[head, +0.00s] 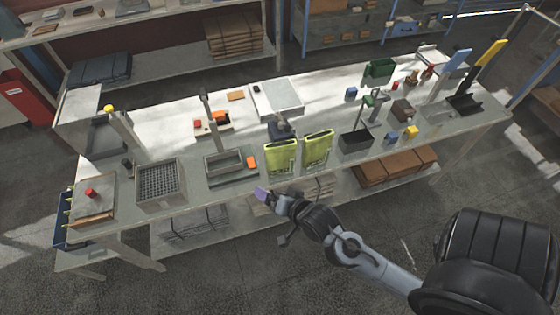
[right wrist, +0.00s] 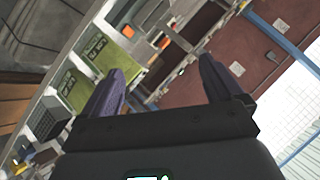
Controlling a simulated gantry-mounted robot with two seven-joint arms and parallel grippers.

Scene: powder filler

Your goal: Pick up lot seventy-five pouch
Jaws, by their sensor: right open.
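Two yellow-green pouches stand side by side at the front edge of the bench. The left pouch (head: 281,158) and the right pouch (head: 318,147) both have dark markings too small to read, so I cannot tell which is lot seventy-five. In the right wrist view they appear as one pouch (right wrist: 103,47) above another pouch (right wrist: 77,90), left of the fingers. My right gripper (head: 263,193) is in front of and below the left pouch, apart from it. In the wrist view my right gripper (right wrist: 163,88) has its purple fingers spread with nothing between them. My left gripper is not in view.
A grey tray (head: 228,172) and an orange block (head: 252,162) lie left of the pouches. A black bin (head: 356,142) stands right of them. A white scale-like box (head: 277,98) is behind. The floor before the bench is clear.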

